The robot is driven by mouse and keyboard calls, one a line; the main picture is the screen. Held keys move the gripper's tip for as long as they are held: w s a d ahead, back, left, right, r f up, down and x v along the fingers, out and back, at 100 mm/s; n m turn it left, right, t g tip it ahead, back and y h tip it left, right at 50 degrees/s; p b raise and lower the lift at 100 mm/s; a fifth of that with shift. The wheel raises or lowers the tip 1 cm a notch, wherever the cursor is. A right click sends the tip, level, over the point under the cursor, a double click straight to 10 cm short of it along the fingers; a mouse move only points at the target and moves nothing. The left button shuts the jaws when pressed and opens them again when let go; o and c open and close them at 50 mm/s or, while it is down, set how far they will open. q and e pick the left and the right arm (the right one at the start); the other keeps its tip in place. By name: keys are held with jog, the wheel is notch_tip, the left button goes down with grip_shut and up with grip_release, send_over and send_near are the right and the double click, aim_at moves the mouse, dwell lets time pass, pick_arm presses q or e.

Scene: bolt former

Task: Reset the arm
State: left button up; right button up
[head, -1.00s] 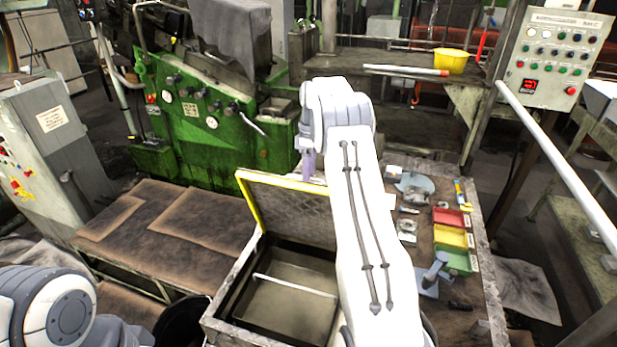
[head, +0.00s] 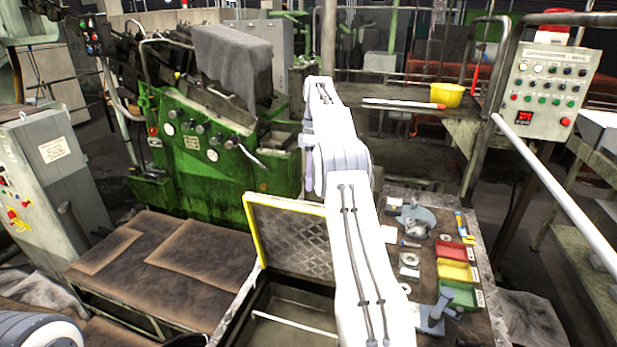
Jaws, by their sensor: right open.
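My right arm (head: 350,220) is white and reaches up and away from the bottom right of the middle, with its elbow bent near the green machine. My right gripper (head: 309,172) shows only as a small grey-purple part at the left side of the arm. It is open, and I see nothing held in it. Most of it is hidden by the arm. Of my left arm, only a white and grey rounded part (head: 38,332) shows at the bottom left corner. My left gripper is out of view.
The green machine (head: 215,160) stands behind the gripper. An open box with a yellow-edged lid (head: 285,235) lies below. The workbench at right holds red (head: 452,250), yellow (head: 456,271) and green (head: 458,295) bins. A control panel (head: 545,90) and white rail (head: 550,175) stand further right.

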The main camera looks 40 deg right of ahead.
jog(key=shift+r, duration=0.15)
dwell(0.5)
jog(key=s+a+f+b, duration=0.2)
jog(key=a+b, duration=0.1)
jog(key=a, duration=0.7)
jog(key=s+a+f+h+b, duration=0.15)
jog(key=a+b, duration=0.25)
jog(key=a, duration=0.6)
jog(key=s+a+f+y+b, duration=0.1)
jog(key=s+a+f+b, duration=0.15)
jog(key=a, duration=0.75)
jog(key=s+a+f+t+b, duration=0.1)
jog(key=s+a+f+b, duration=0.5)
jog(key=s+a, duration=0.4)
jog(key=s+f+b, duration=0.2)
jog(key=s+f, duration=0.4)
jog(key=s, duration=0.3)
jog(key=s+d+f+b, duration=0.1)
jog(key=s+f+b, duration=0.1)
jog(key=s+f, duration=0.4)
jog(key=s, duration=0.3)
